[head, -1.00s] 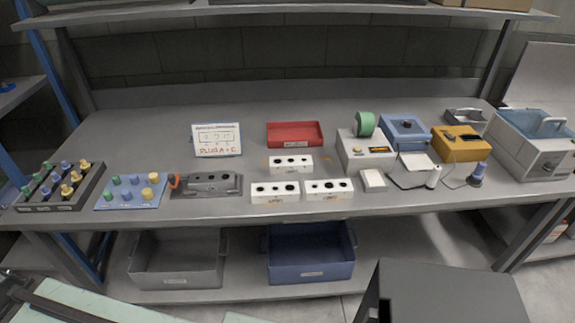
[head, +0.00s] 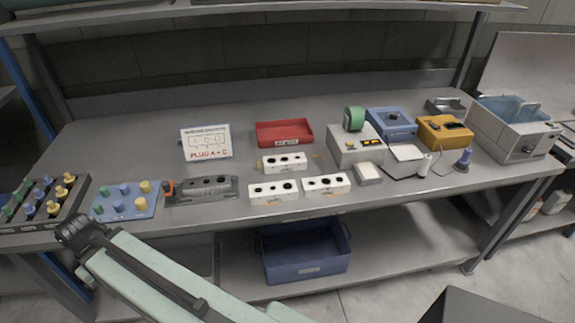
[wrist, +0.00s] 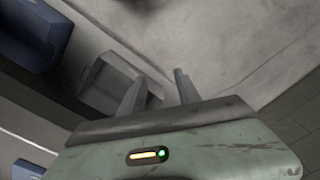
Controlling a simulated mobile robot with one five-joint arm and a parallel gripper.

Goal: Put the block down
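I cannot tell which one the task means. My gripper (wrist: 157,84) shows in the wrist view. Its two fingers are apart with no block visible between them, over the floor beside the bench. The head view shows my arm at lower left, but not the fingertips.
A blue bin (head: 304,262) is on the lower shelf and also shows in the wrist view (wrist: 35,32). On the bench are a red tray (head: 284,133), a sign (head: 205,143), peg boards (head: 126,203) and devices at right. The bench's back middle is clear.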

